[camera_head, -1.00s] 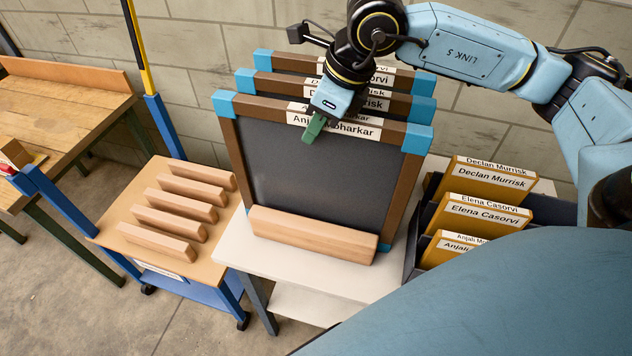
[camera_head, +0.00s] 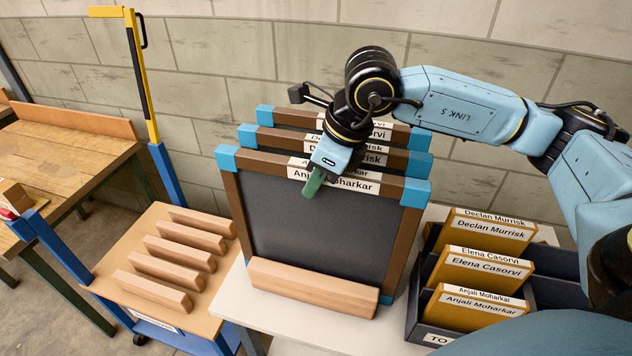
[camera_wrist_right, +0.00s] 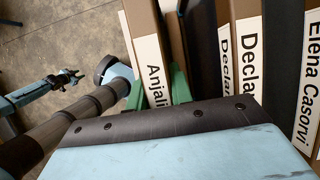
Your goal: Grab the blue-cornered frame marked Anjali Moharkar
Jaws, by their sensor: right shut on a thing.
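The blue-cornered frame marked Anjali Moharkar (camera_head: 320,230) stands nearly upright at the front of a row on a white table, behind a wooden bar (camera_head: 312,287). Its top rail also shows in the right wrist view (camera_wrist_right: 147,58). My right gripper (camera_head: 314,183) is shut on this frame's top rail, near the middle of the name label, covering some of its letters. In the wrist view its green fingers sit on either side of the rail.
Close behind stand similar frames marked Declan Murrisk (camera_head: 416,162) and Elena Casorvi (camera_head: 400,134). A dark box (camera_head: 423,330) with several yellow labelled folders stands at right. A cart (camera_head: 130,250) with several wooden bars stands at left, beside a wooden bench (camera_head: 75,165).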

